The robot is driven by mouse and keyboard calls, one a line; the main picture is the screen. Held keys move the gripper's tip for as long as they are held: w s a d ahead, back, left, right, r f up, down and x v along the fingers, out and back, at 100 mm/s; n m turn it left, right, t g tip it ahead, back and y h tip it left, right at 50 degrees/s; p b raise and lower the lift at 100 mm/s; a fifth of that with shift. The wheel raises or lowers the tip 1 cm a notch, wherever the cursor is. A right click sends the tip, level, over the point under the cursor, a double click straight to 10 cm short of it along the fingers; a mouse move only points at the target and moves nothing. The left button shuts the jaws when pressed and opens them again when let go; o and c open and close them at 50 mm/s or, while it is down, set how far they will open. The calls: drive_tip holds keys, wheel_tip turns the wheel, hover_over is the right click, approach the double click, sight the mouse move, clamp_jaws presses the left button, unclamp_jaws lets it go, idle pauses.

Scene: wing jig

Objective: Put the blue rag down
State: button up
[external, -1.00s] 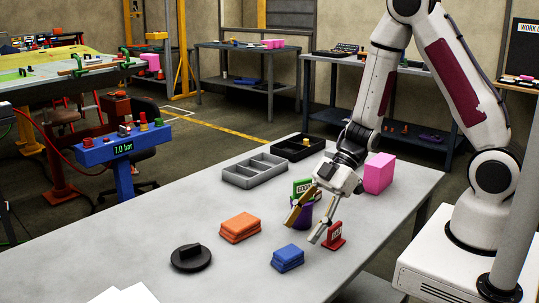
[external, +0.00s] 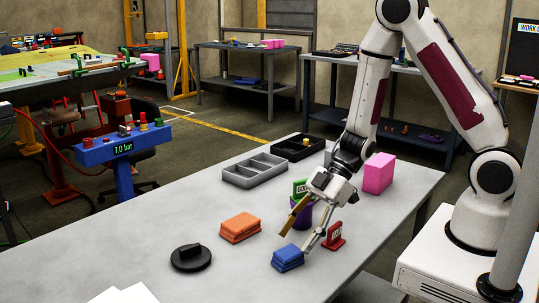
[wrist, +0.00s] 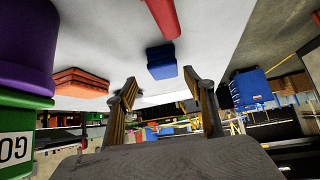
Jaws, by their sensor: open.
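The blue rag (external: 288,258), a folded stack, lies on the grey table near its front edge in the external view. My gripper (external: 293,243) is open and empty, with its fingertips low and just behind the rag. One fingertip appears close to the rag's right side; I cannot tell whether they touch. In the wrist view, which looks upside down, the blue rag (wrist: 161,62) shows beyond the gap between my open fingers (wrist: 160,85).
A red sign (external: 334,236) and a purple bin (external: 301,216) with a green sign stand close to my gripper. Grey (external: 255,170) and black trays sit behind.

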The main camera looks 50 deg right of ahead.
sight(288, 252)
drive_tip(key=shift+a+f, duration=0.1)
drive_tip(key=shift+s+x, duration=0.2)
drive_tip(key=shift+x, duration=0.65)
drive_tip(key=shift+s+x, duration=0.2)
drive_tip(key=shift+x, duration=1.5)
drive_tip(key=c, duration=1.3)
drive_tip(key=shift+r, duration=0.25)
drive_tip(key=shift+r, duration=4.85)
